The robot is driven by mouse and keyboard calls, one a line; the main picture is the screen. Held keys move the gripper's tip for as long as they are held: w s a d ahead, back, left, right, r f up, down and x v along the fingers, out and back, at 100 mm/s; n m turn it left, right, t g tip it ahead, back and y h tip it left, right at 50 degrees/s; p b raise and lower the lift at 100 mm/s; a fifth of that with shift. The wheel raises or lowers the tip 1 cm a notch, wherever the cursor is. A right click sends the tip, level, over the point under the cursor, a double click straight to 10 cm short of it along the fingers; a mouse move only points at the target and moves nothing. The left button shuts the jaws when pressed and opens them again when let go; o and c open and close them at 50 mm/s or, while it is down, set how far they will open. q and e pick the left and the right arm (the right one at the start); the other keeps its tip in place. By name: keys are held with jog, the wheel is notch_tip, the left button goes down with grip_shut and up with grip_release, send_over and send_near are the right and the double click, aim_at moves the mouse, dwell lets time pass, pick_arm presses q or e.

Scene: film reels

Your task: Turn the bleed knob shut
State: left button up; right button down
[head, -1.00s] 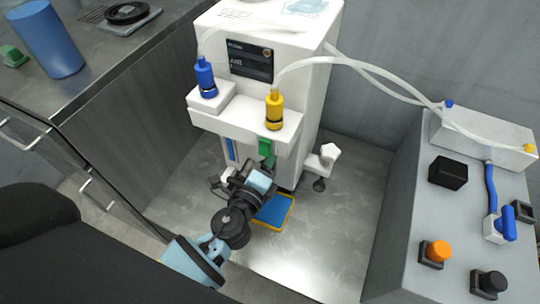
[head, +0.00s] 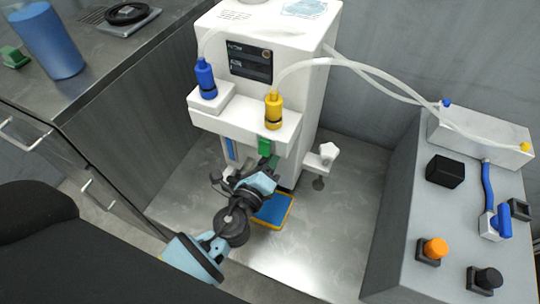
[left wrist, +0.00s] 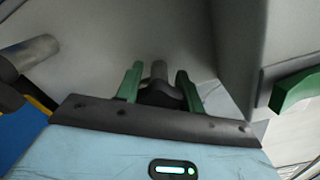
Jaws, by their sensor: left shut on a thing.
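A dark knob (left wrist: 160,95) with a grey stem sits between the green fingers of my left gripper (left wrist: 160,88) in the left wrist view. The fingers stand on either side of it, and the gripper is shut on it. In the head view my left gripper (head: 270,164) is low at the front of the white machine (head: 240,123), under its ledge. The knob is hidden there by my wrist. My right gripper is not in view.
A blue tray with a yellow rim (head: 287,213) lies on the floor close to my wrist. A grey console (head: 400,228) stands at the right, a steel counter (head: 92,75) at the left.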

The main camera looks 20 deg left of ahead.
pick_arm(q)
jog(key=o, duration=1)
jog(key=shift+s, duration=0.1)
jog(key=s, duration=0.7)
jog(key=shift+s+a+b, duration=0.15)
jog(key=shift+s+b, duration=0.2)
jog(key=shift+b, duration=0.1)
